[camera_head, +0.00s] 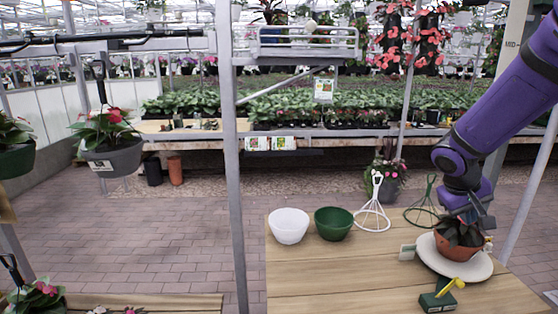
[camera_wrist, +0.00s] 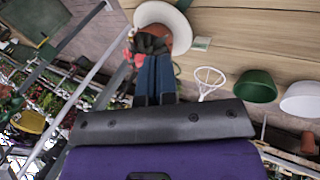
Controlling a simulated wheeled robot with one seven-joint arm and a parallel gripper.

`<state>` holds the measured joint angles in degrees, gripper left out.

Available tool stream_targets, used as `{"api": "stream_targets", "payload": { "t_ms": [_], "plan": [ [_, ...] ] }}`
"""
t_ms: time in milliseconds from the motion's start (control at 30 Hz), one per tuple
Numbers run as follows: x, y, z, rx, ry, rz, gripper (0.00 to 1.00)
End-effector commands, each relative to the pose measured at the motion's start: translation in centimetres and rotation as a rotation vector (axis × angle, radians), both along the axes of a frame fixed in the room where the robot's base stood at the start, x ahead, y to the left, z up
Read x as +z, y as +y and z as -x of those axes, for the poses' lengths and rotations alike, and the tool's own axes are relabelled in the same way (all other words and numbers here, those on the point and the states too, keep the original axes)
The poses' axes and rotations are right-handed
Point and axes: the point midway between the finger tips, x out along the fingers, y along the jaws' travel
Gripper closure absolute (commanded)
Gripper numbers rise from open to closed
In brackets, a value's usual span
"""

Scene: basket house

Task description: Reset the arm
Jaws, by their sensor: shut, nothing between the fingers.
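My purple arm comes in from the upper right in the head view. My gripper (camera_head: 474,214) is low over a terracotta pot (camera_head: 457,250) with a dark-leaved plant (camera_head: 458,234). In the wrist view the dark blue fingers of my gripper (camera_wrist: 153,57) lie side by side, pointing at the plant (camera_wrist: 149,43), with the pot (camera_wrist: 181,32) just beyond. The fingers are shut and hold nothing. Whether they touch the leaves is unclear. The pot stands on a round cream plate (camera_head: 427,252) on the wooden table (camera_head: 345,277).
A white bowl (camera_head: 288,226), a green bowl (camera_head: 333,224), a white wire stand (camera_head: 373,210) and a green wire stand (camera_head: 423,208) line the table's back. A grey post (camera_head: 231,160) rises left of the table.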

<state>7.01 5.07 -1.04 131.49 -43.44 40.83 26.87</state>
Motion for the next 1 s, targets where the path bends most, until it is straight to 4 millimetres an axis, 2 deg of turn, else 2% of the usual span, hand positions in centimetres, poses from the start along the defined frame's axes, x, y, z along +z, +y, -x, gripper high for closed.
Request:
{"api": "stream_targets", "payload": {
  "t_ms": [33,200,500,800,1000],
  "plan": [
    [1.5,0.7,0.9,-0.002,-0.023,-0.015,1.0],
    [5.1,3.1,4.3,-0.009,-0.077,-0.08,1.0],
    [9.8,7.4,10.9,0.014,-0.175,-0.218,1.0],
    [12.5,11.6,17.6,0.083,-0.274,-0.376,1.0],
    [13.1,13.5,20.5,0.129,-0.317,-0.45,1.0]
  ]
}}
